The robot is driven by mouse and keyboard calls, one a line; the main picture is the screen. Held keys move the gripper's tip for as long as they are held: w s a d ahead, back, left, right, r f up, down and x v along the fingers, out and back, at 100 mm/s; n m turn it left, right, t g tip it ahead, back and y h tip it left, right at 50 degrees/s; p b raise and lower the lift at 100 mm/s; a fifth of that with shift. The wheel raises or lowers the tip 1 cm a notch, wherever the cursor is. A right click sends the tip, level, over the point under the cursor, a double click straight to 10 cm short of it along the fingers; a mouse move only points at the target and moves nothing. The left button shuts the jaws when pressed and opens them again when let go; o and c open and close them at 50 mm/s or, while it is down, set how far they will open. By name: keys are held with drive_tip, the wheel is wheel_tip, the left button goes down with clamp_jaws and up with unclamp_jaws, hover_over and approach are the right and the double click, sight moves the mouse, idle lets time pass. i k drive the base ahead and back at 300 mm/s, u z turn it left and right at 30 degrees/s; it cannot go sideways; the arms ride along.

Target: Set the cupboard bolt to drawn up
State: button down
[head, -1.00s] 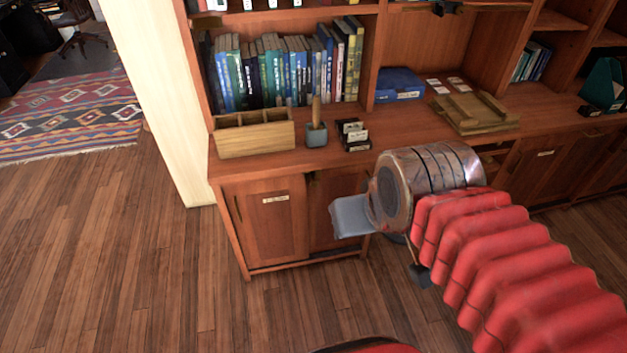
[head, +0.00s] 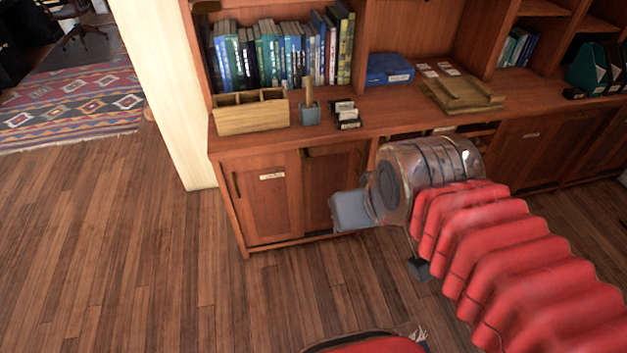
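The wooden cupboard under the shelf top has a left door (head: 271,200) with a white label and a dark upright handle at its left edge. The right door (head: 318,186) is partly covered by my gripper. A small dark fitting (head: 309,153) shows at the top of the right door, near where the doors meet; it may be the bolt, but its setting is too small to tell. My gripper (head: 352,211) is in front of the right door, its grey end pointing left. I cannot tell whether its fingers are apart, or whether it touches the door.
On the top stand a wooden compartment box (head: 250,117), a grey pot (head: 310,115) with a brush-like handle, card holders (head: 345,114) and a wooden tray (head: 460,97). A pale upright panel (head: 165,90) stands left of the cupboard.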

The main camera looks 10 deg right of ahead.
sight(308, 159)
drive_tip(key=k, duration=1)
drive_tip(key=u, duration=0.7)
drive_tip(key=i, duration=0.95)
drive_tip(key=u, duration=0.55)
drive_tip(key=i, duration=0.85)
drive_tip(key=z, duration=0.75)
drive_tip(key=i, duration=0.65)
drive_tip(key=z, duration=0.55)
